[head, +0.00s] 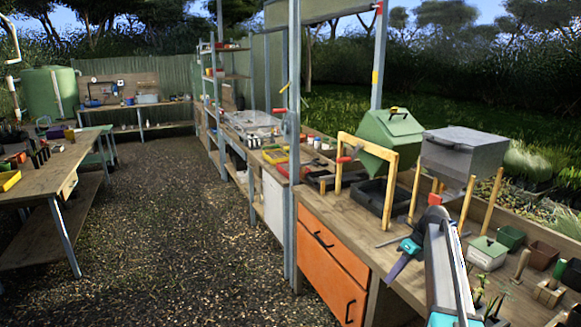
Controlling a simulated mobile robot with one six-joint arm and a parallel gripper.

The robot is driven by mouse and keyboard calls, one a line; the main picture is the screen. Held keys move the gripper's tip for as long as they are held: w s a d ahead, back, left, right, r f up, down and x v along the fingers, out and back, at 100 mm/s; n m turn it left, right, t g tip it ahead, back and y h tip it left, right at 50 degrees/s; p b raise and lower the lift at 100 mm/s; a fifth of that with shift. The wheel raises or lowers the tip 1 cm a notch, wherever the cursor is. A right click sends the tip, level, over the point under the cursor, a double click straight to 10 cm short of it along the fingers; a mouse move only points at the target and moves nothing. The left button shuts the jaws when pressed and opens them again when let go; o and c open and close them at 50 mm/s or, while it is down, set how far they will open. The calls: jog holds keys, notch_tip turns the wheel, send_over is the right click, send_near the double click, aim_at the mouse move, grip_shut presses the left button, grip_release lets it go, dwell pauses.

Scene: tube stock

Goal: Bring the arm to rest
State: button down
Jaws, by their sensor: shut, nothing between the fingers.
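My arm rises at the lower right of the head view, in front of the potting bench (340,218). It folds over at a dark joint near the green and grey bins. My gripper (391,280) hangs beyond the teal wrist part, pointing down and left over the front part of the bench. Its slim dark fingers look closed together, with nothing seen between them. Whether the tips touch the bench top cannot be told.
A green bin (388,138) and a grey lidded bin (464,155) stand on wooden frames beside my arm. Small pots, a pale green-lidded box (486,256) and seedlings crowd the bench at right. Orange drawers (328,262) are below. The gravel aisle (165,220) is clear.

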jog(key=s+a+f+n+g+b, duration=0.1)
jog(key=s+a+f+n+g, duration=0.1)
jog(key=s+a+f, duration=0.7)
jog(key=s+a+f+n+g+h+b, duration=0.15)
jog(key=s+f, duration=0.35)
jog(key=f, duration=0.8)
jog(key=s+a+f+n+g+y, duration=0.1)
jog(key=s+a+f+n, duration=0.2)
jog(key=s+a+f, duration=0.55)
jog(key=s+f+n+h, duration=0.1)
jog(key=s+f+n, duration=0.4)
jog(key=s+n, duration=0.2)
jog(key=s+d+f+n+h+b, duration=0.1)
jog(key=s+f+n, duration=0.4)
jog(key=s, duration=0.6)
jog(key=s+f+n+h, duration=0.3)
jog(key=s+f+n, duration=0.2)
jog(key=s+n, duration=0.4)
jog(key=shift+d+f+n+g, duration=0.15)
jog(key=shift+d+n+g, duration=0.2)
jog(key=shift+n+g, duration=0.15)
jog(key=shift+s, duration=0.15)
